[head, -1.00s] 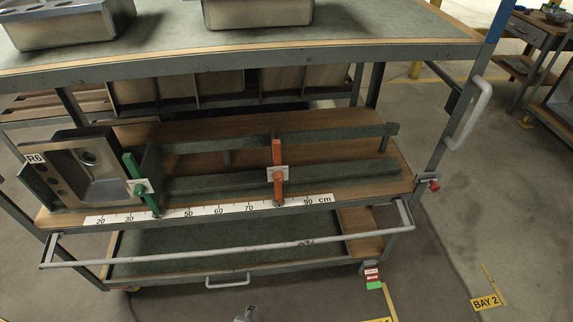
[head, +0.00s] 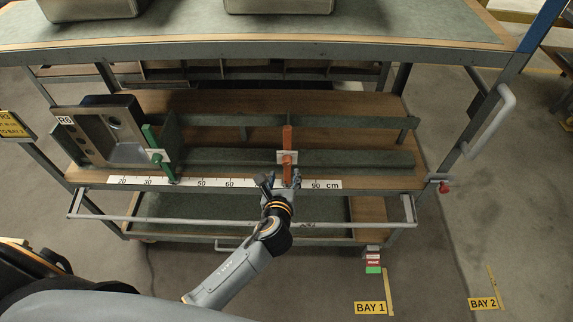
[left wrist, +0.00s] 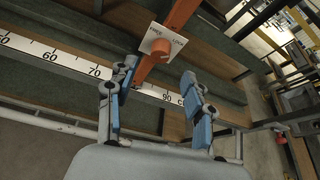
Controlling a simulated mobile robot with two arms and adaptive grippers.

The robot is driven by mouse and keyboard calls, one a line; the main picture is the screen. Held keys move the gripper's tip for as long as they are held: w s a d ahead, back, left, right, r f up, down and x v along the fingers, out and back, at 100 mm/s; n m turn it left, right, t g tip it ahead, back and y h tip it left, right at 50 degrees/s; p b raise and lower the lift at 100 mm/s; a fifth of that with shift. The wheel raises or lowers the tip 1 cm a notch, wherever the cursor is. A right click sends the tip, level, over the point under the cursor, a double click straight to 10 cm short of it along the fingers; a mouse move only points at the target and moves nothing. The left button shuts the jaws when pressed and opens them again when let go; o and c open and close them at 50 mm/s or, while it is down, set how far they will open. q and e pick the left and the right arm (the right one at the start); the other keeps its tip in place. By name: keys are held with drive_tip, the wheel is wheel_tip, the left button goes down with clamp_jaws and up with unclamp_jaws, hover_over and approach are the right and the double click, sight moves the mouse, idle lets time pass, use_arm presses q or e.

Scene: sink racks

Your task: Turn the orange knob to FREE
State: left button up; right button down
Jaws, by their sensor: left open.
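The orange knob (left wrist: 160,47) sits on a white plate (left wrist: 150,36) on the orange stop (head: 287,138), near 80 on the scale. The plate carries small lettering at its upper edge, too small to read surely in the left wrist view. In the head view the knob (head: 287,159) is just beyond my left gripper (head: 281,178). My left gripper is open and empty, its fingers spread in the left wrist view (left wrist: 159,72) with the knob ahead, between and slightly beyond the tips. No contact shows. My right gripper is out of view.
A green stop (head: 158,157) stands left beside a metal sink (head: 125,122) marked R6. A scale strip (head: 215,183) runs along the shelf front. A grey rail (head: 180,220) crosses below, under my left forearm. The upper shelf (head: 300,50) overhangs the rack.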

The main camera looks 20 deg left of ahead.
sight(287, 164)
use_arm(q)
drive_tip(key=x, duration=0.6)
drive_tip(key=shift+w+f, duration=0.1)
drive_tip(key=shift+w, duration=0.15)
clamp_jaws()
